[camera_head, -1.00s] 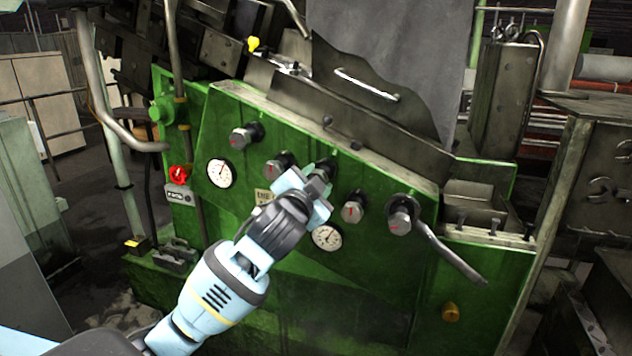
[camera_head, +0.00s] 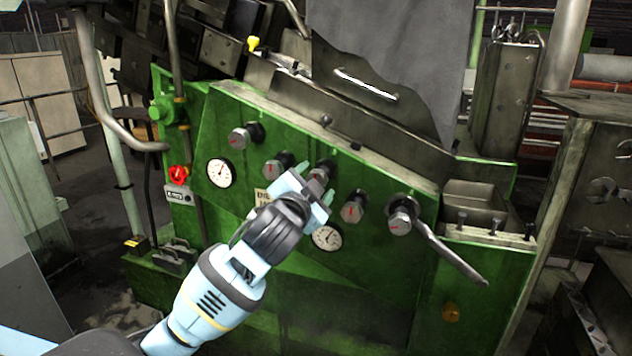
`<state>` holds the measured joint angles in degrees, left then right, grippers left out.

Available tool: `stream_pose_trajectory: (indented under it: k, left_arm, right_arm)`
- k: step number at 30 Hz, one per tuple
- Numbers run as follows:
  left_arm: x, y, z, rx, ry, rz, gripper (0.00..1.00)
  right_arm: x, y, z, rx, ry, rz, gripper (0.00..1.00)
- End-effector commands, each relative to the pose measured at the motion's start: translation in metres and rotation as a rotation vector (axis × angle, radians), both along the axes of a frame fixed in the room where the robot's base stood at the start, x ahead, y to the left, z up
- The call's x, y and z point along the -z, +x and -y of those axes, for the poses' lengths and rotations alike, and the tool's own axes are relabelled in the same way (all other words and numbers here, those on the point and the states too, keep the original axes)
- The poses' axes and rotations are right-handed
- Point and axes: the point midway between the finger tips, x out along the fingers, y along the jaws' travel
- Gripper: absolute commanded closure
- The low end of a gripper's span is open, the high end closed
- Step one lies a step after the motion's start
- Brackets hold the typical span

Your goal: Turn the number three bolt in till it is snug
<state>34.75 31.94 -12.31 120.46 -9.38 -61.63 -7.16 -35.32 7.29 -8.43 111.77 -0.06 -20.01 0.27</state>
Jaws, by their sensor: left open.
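A row of grey hex bolts with red marks sits on the green machine panel (camera_head: 220,130). Counting from the left, the third bolt (camera_head: 320,172) is the middle one. My left gripper (camera_head: 313,187) is open at this bolt, reaching up from the lower left. Its light blue fingers overlap the lower part of the bolt head in the picture. I cannot tell whether they touch it. My right gripper is not in view.
Neighbouring bolts stand close on both sides, at left (camera_head: 273,168) and right (camera_head: 353,211). A gauge (camera_head: 327,237) lies just below the gripper, and another gauge (camera_head: 220,173) is at left. A long lever (camera_head: 450,256) slopes down from the rightmost bolt (camera_head: 400,222).

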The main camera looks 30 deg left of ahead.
Motion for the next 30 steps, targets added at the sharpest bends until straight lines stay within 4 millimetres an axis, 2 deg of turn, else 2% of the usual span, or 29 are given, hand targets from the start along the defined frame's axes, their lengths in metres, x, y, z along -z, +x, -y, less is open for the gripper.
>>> stream_pose_trajectory:
  k: [9, 13, 19, 30]
  left_arm:
    - [0.001, -0.045, 0.011, 0.001, 0.002, -0.001, 0.38]
    - [0.001, -0.057, 0.014, 0.0, 0.002, 0.0, 0.38]
    - [0.0, -0.064, 0.015, -0.001, 0.001, 0.0, 0.38]
    - [0.0, -0.063, 0.015, 0.0, 0.001, 0.0, 0.38]
  right_arm:
    - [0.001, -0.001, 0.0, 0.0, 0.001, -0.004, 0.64]
    - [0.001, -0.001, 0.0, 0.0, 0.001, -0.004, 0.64]
    - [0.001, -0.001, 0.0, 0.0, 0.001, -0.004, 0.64]
    - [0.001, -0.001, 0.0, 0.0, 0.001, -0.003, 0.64]
